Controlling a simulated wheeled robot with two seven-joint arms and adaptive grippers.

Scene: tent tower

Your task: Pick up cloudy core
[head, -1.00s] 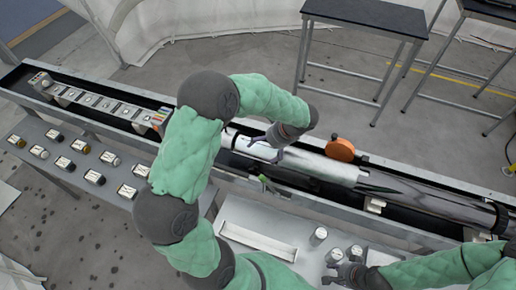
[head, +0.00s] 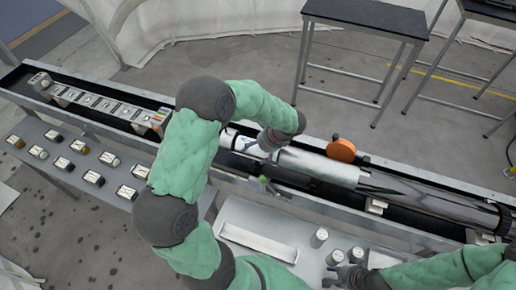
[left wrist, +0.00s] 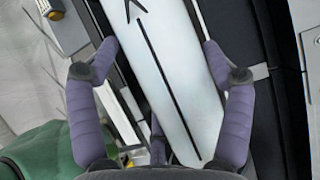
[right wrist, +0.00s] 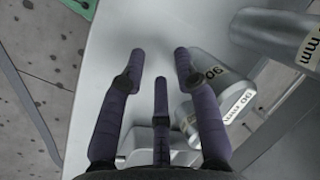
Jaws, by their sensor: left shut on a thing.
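A whitish, hazy cylinder with a black arrow line, which looks like the cloudy core (head: 243,145), lies in the long trough near the middle of the head view. It also fills the middle of the left wrist view (left wrist: 165,75). My left gripper (head: 270,148) is shut on it from above, with fingers (left wrist: 160,48) on both sides of it. My forearm and hand hide part of the core in the head view. My right gripper (right wrist: 158,55) is open and empty, low at the front beside metal cylinders (right wrist: 207,70) marked 90 mm.
A white tray (head: 258,241) sits in front. Several small samples (head: 94,178) lie on the left bench.

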